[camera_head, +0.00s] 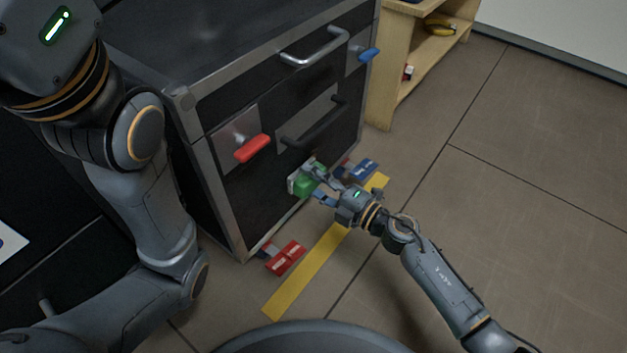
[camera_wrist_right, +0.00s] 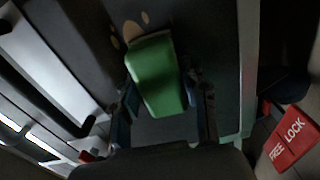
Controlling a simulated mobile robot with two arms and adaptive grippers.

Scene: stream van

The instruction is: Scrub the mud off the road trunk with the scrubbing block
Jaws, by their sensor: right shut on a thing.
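The road trunk (camera_head: 240,190) is a black case with metal edges, standing upright in the head view. My right gripper (camera_head: 318,188) is shut on the green scrubbing block (camera_head: 306,181), low at the trunk's front face. In the right wrist view the block (camera_wrist_right: 156,75) sits between the fingers, its far end close to the trunk's dark panel. Tan mud spots (camera_wrist_right: 132,30) show on the panel just beyond that end. I cannot tell whether the block touches the panel. The mud is not clear in the head view. My left arm shows at the left, but its gripper is out of view.
The trunk front has a silver handle (camera_head: 314,46), a dark handle (camera_head: 315,125), a red latch (camera_head: 252,148) and a blue latch (camera_head: 369,55). A red pedal (camera_head: 286,257) and a blue pedal (camera_head: 361,168) stick out at its foot. Yellow tape (camera_head: 308,271) crosses the otherwise open floor.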

